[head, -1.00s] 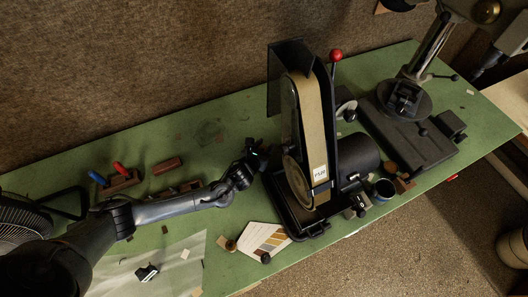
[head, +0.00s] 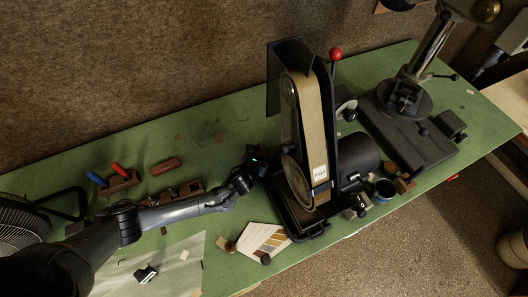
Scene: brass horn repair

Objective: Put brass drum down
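My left arm reaches in from the lower left over the green bench (head: 220,125). My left gripper (head: 256,158) is beside the left side of the belt sander (head: 313,120). Its fingers are dark and small, and I cannot tell whether they are open or shut, or whether anything is between them. I cannot make out a brass drum for certain anywhere in the head view. My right gripper is not in view.
The drill press base (head: 418,140) stands to the right of the sander. Wooden blocks with red and blue handles (head: 120,181) and a fan (head: 20,222) are at left.

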